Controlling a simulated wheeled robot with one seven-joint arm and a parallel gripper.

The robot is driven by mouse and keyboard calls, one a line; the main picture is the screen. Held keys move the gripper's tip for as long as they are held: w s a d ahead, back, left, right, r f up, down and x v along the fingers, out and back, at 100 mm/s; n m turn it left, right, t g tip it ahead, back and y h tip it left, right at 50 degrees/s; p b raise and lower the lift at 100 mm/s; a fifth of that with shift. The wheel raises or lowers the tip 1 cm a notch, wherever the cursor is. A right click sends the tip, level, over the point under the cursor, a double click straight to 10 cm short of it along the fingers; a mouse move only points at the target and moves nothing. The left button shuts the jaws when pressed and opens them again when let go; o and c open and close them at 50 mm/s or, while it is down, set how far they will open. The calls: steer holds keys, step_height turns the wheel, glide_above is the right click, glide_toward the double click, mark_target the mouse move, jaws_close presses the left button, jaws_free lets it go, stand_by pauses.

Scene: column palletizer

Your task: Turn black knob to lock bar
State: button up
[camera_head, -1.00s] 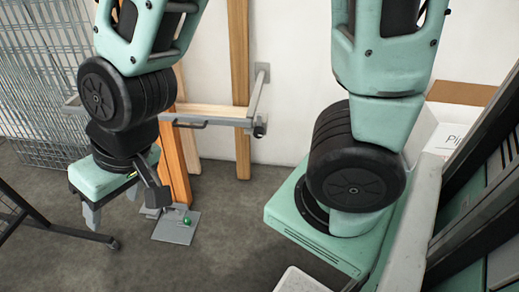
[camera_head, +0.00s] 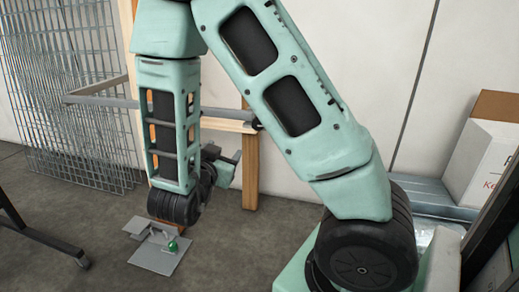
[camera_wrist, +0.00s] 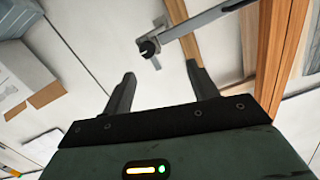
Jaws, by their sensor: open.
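The black knob (camera_wrist: 148,47) is at the end of a grey metal bar (camera_wrist: 195,22) in the wrist view. In the head view, the bar (camera_head: 100,101) runs across wooden posts, and the knob (camera_head: 256,124) shows small beside my arm. My gripper (camera_wrist: 161,69) is open and empty, its two fingers apart. The knob appears beyond the fingertips, between them and nearer the left finger, not touched. In the head view my gripper (camera_head: 232,160) is below and left of the knob, partly hidden behind my arm. My arm also hides the bar's middle.
A wooden post (camera_head: 250,172) stands below the knob by the wall. Wire mesh panels (camera_head: 70,90) lean at the left. A grey plate (camera_head: 160,258) with a green ball (camera_head: 172,246) is on the floor. Cardboard boxes (camera_head: 485,150) are at the right.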

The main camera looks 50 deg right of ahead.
steer(key=s+d+f+g+h, duration=0.1)
steer(key=s+d+h, duration=0.1)
steer(key=b, duration=0.4)
glide_toward(257, 125)
steer(key=shift+m, duration=0.3)
steer(key=x, duration=0.9)
steer(key=shift+w+d, duration=0.1)
steer(key=shift+d, duration=0.1)
jaws_close()
